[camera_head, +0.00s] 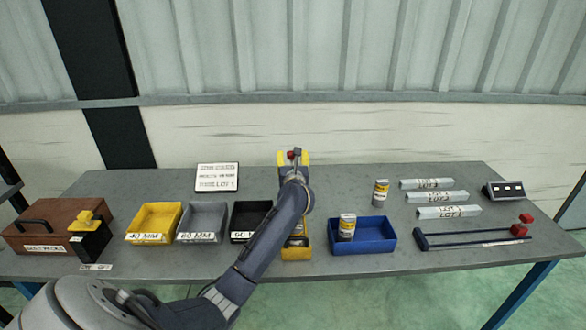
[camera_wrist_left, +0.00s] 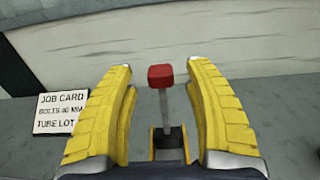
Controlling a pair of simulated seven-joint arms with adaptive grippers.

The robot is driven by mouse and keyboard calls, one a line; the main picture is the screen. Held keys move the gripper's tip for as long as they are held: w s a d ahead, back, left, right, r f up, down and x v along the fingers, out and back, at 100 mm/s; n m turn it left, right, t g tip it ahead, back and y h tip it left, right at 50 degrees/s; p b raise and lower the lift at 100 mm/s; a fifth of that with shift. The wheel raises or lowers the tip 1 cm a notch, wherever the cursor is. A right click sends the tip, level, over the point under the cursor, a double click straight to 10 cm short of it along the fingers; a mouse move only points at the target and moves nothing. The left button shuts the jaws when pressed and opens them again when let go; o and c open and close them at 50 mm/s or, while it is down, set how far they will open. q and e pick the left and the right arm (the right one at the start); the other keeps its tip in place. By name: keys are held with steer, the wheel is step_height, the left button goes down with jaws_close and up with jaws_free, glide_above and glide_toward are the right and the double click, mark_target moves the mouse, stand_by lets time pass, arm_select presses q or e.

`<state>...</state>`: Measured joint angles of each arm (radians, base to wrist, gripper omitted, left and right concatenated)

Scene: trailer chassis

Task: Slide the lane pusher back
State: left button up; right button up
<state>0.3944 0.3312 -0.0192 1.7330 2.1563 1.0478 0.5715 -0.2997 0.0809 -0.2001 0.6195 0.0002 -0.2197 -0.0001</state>
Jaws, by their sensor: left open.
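The lane pusher shows in the left wrist view as a red knob (camera_wrist_left: 160,76) on a grey stem, rising from a dark block (camera_wrist_left: 168,138) between the yellow lane's walls. In the head view its knob (camera_head: 291,155) shows between my left fingers. My left gripper (camera_wrist_left: 160,105) is open, its yellow fingers on either side of the knob and stem with gaps on both sides. In the head view my left gripper (camera_head: 293,157) is over the far side of the table. The yellow lane's front end (camera_head: 296,254) shows below my arm, which hides most of the lane. My right gripper is out of view.
Yellow (camera_head: 154,222), grey (camera_head: 203,221) and black (camera_head: 250,220) bins stand left of the lane. A blue bin (camera_head: 376,247) holding a can (camera_head: 347,226) is at right. A job card (camera_head: 217,176) stands behind the bins. Another can (camera_head: 381,192) stands behind the blue bin.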

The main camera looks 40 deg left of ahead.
arm_select(q)
steer(key=v, duration=0.8)
steer(key=shift+s, duration=0.1)
